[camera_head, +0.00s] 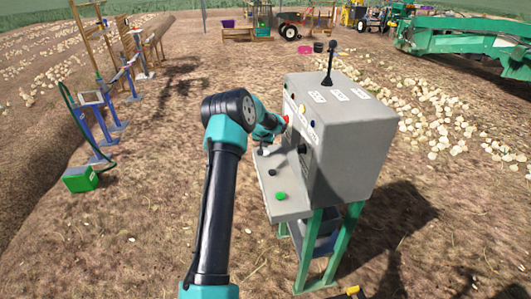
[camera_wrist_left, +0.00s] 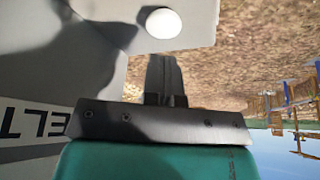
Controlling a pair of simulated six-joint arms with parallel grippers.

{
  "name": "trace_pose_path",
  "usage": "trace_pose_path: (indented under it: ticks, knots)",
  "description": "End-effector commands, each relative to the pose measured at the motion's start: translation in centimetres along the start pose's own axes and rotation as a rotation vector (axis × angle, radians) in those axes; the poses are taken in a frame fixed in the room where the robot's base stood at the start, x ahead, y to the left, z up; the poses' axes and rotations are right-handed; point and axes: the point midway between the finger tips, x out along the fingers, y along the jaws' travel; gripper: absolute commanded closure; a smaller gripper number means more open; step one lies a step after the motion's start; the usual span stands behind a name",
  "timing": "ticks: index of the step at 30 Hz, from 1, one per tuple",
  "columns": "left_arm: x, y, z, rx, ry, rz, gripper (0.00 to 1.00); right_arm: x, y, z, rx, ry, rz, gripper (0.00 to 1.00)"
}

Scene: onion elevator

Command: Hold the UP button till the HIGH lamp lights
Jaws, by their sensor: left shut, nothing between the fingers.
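A grey control box (camera_head: 345,150) stands on green legs in the head view. Its lower ledge carries a green button (camera_head: 280,196), a dark knob (camera_head: 272,172) and a small pale part beside my wrist. My left gripper is at the ledge's far end, its fingers mostly hidden by my wrist in the head view. In the left wrist view its fingers (camera_wrist_left: 163,75) are shut and empty, close to a white round button (camera_wrist_left: 163,22) on the grey panel. I cannot tell whether they touch. UP and HIGH labels are not readable; no lamp is clearly lit.
A black lever (camera_head: 329,65) stands on top of the box. Pale onions (camera_head: 445,120) lie on the soil at right.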

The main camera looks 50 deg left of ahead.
Motion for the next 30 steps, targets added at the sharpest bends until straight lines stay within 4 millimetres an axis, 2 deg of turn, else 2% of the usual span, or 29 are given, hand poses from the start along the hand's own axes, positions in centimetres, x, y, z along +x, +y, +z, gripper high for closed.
trace_pose_path:
  ticks: [6,9,30]
  knots:
    - [-2.6,0.0,-1.1,0.0,0.002,0.0,1.0,0.0,0.0,0.0,0.0,0.0,0.0,0.4]
    - [-3.3,0.0,-1.4,0.0,0.001,0.0,1.0,0.0,0.0,0.0,0.0,0.0,0.0,0.4]
    - [-3.5,0.0,-1.4,0.0,0.0,0.0,1.0,0.0,0.0,0.0,0.0,0.0,0.0,0.4]
